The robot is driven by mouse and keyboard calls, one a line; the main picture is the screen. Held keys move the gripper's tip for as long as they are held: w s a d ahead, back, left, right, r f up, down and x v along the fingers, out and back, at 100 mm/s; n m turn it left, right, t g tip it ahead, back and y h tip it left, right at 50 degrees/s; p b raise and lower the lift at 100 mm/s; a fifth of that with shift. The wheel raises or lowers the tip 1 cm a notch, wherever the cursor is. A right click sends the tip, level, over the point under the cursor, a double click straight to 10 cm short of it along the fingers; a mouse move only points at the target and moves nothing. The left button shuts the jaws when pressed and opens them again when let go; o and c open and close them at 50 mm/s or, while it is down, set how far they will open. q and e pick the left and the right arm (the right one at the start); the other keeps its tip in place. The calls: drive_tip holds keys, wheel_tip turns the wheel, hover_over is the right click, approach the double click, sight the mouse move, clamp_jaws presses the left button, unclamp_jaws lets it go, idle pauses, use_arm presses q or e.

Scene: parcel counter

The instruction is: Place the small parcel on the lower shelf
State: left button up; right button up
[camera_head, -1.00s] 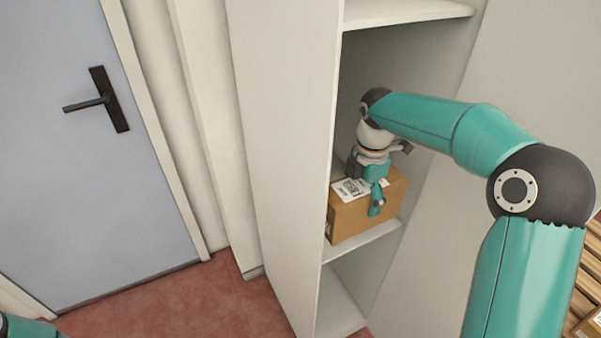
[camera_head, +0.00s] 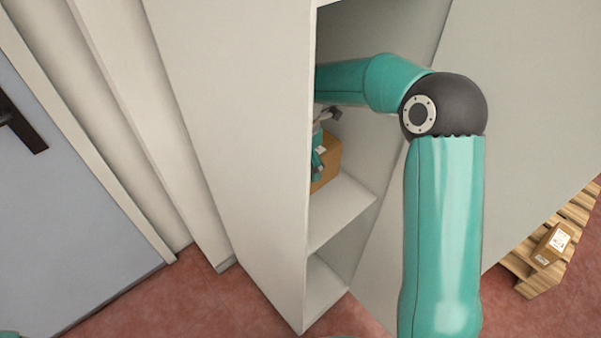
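A brown parcel (camera_head: 329,170) is inside the tall white shelf unit, at the level of the middle board (camera_head: 345,205). The unit's left side panel hides much of it, and I cannot tell whether it rests on the board. My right gripper (camera_head: 318,160) is at the parcel, with one teal finger in front of its near face. The panel and my arm hide the rest of the gripper, so its grip is unclear. My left gripper is out of view.
A lower compartment (camera_head: 326,288) under the board looks empty where visible. The side panel (camera_head: 240,150) stands close to my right forearm. A wooden pallet (camera_head: 519,270) with another small parcel (camera_head: 551,244) is at the right. A door (camera_head: 60,210) is at the left.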

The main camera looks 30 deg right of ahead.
drive_tip(key=shift+f, duration=1.95)
drive_tip(key=o, duration=1.6)
drive_tip(key=shift+o, duration=0.2)
wheel_tip(320, 180, up, 12)
drive_tip(key=shift+s+r, duration=0.1)
